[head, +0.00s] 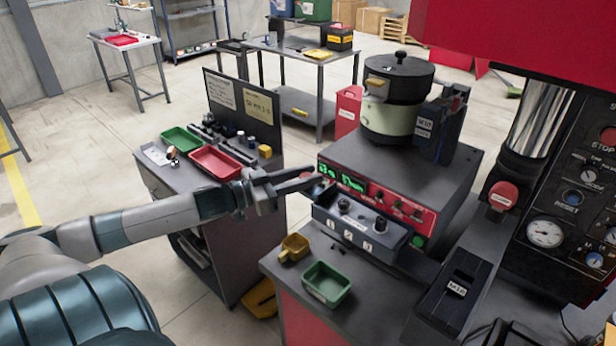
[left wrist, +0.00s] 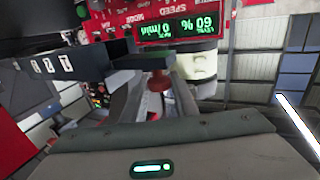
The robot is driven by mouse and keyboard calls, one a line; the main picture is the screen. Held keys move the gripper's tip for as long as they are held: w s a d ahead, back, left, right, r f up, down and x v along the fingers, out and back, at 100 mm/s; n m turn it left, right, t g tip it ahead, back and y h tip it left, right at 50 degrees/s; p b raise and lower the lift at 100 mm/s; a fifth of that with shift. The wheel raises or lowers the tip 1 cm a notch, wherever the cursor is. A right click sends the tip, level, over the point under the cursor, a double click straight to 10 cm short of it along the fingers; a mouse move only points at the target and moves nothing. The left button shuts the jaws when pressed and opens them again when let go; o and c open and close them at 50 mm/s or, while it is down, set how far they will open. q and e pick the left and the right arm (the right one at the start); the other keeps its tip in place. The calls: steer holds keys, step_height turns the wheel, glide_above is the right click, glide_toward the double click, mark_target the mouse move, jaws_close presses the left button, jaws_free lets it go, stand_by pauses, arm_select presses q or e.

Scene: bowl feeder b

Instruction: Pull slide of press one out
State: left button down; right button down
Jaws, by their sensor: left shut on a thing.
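My left gripper (head: 306,184) reaches in from the left to the left end of the grey box numbered 1, 2, 3 (head: 352,228). In the left wrist view, a red knob (left wrist: 158,82) on a short stem stands between my left gripper's fingers (left wrist: 156,102), and they are shut on it. The press (head: 545,200) stands at the right, with a chrome column, a gauge and a red top. A long black block with a white label (head: 463,270) lies in front of it; I cannot tell whether this is the slide. My right gripper is not in view.
The bowl feeder (head: 390,118) stands behind the red control panel (head: 400,208). A green tray (head: 328,283) and a yellow cup (head: 293,248) sit on the near bench. A side bench at left holds red (head: 216,176) and green (head: 180,127) trays.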

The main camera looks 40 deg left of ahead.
arm_select(q)
steer(key=c, duration=1.4)
jaws_free()
steer(key=shift+a+r, duration=0.1)
steer(key=shift+a, duration=0.15)
steer(key=shift+c, duration=0.2)
steer(key=shift+a, duration=0.1)
steer(key=shift+s, duration=0.15)
steer(key=b+v, duration=0.1)
steer(key=v, duration=1.6)
steer(key=shift+b, duration=0.3)
steer(key=shift+s, duration=0.1)
steer(key=shift+a, duration=0.1)
